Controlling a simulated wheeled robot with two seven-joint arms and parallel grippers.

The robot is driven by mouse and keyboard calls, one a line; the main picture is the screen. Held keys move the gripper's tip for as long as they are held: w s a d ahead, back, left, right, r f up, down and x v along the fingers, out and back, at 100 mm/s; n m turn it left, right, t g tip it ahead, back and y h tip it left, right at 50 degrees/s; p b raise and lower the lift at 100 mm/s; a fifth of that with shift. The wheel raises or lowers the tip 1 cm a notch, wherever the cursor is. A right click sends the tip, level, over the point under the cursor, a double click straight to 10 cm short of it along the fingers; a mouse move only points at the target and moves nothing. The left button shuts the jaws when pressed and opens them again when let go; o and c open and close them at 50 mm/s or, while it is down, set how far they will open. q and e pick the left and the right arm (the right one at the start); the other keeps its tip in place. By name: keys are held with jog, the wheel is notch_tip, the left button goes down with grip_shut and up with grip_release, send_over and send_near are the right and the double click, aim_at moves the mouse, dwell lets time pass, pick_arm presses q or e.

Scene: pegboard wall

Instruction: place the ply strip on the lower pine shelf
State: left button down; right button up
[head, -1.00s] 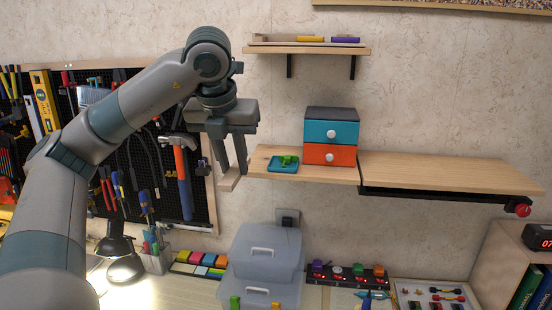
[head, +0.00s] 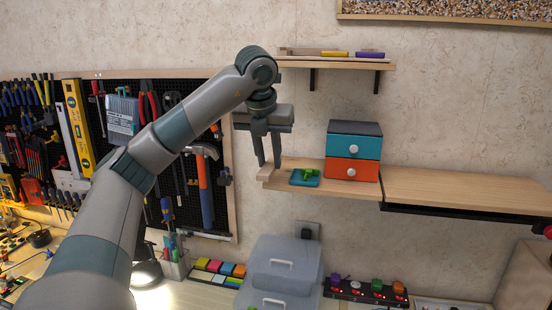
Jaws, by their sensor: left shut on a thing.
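My left gripper (head: 268,163) points down at the left end of the lower pine shelf (head: 310,186). It is shut on the ply strip (head: 266,172), a short pale piece of wood that shows at the fingertips. The strip overlaps the left end of the shelf in the head view. I cannot tell whether it touches the shelf top or hangs just above it. The fingers hide part of the strip. My right gripper is not in view.
A teal tray with a green item (head: 305,178) sits just right of the strip. A teal and orange drawer box (head: 354,152) stands beyond it. An upper shelf (head: 345,62) hangs above. A wider pine board (head: 460,192) on the right is clear.

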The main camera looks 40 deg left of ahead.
pick_arm(q)
jog(key=w, duration=0.1)
jog(key=w+a+p, duration=0.1)
jog(key=w, duration=0.1)
jog(key=w+a+p, duration=0.1)
jog(key=shift+w+a+r, duration=0.2)
jog(key=shift+r, duration=0.05)
jog(key=shift+w+a+f, duration=0.2)
jog(key=shift+w+a, duration=0.1)
jog(key=shift+w, duration=0.25)
jog(key=shift+p, duration=0.3)
jog(key=shift+w+a+r, duration=0.1)
jog(key=shift+w, duration=0.05)
jog(key=shift+w+a+p, duration=0.15)
jog(key=shift+p, duration=0.35)
notch_tip(320, 180, down, 2)
jog(key=shift+f+p, duration=0.2)
jog(key=shift+p, duration=0.5)
jog(key=shift+f, duration=0.6)
jog(key=shift+f, duration=0.2)
